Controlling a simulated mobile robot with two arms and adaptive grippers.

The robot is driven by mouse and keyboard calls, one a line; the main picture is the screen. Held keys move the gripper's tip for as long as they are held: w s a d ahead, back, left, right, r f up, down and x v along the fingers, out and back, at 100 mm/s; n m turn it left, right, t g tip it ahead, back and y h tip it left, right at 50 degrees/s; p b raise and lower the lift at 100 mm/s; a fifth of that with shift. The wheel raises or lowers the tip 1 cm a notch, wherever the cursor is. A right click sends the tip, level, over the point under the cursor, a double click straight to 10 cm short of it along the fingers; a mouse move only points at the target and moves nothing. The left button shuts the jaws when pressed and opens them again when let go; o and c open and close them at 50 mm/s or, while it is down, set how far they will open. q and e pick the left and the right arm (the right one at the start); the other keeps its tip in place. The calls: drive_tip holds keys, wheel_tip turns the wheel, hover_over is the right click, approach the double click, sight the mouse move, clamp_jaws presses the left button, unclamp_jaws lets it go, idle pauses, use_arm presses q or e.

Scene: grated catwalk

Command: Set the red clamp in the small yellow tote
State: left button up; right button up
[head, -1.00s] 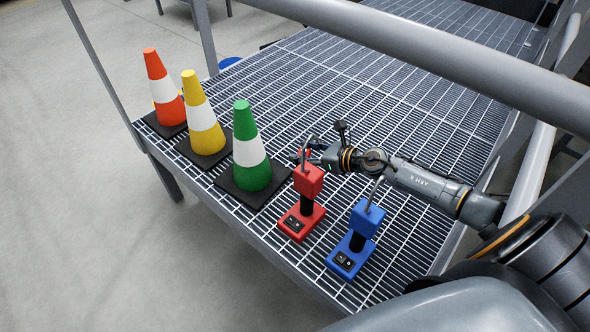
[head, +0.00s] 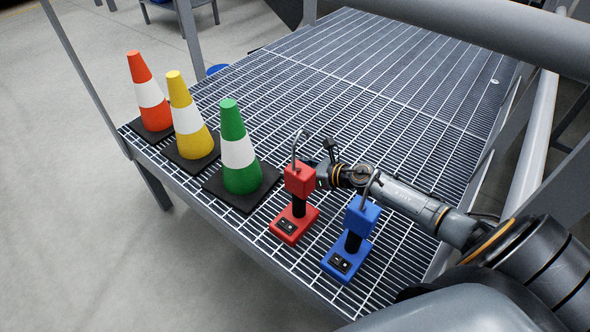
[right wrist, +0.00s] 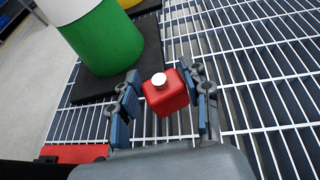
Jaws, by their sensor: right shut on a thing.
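My right gripper is shut on a red block (right wrist: 168,97) with a pale round knob. Its blue-padded fingers (right wrist: 165,98) stand on either side of it, over the grating. I cannot tell whether this block is the red clamp. A red part, apparently of that device, shows at the lower left of the right wrist view (right wrist: 75,153). No yellow tote is in view. My left gripper is not in view.
A blue stand-like device (head: 360,217) stands right of the red one. Green (head: 238,153), yellow (head: 188,118) and orange (head: 150,95) cones line the left edge. The grating (head: 370,85) is clear toward the back. Grey rails (head: 480,38) run along the right.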

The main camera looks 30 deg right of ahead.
drive_tip(key=shift+f, duration=0.15)
drive_tip(key=o, duration=1.2)
drive_tip(key=shift+c, duration=0.2)
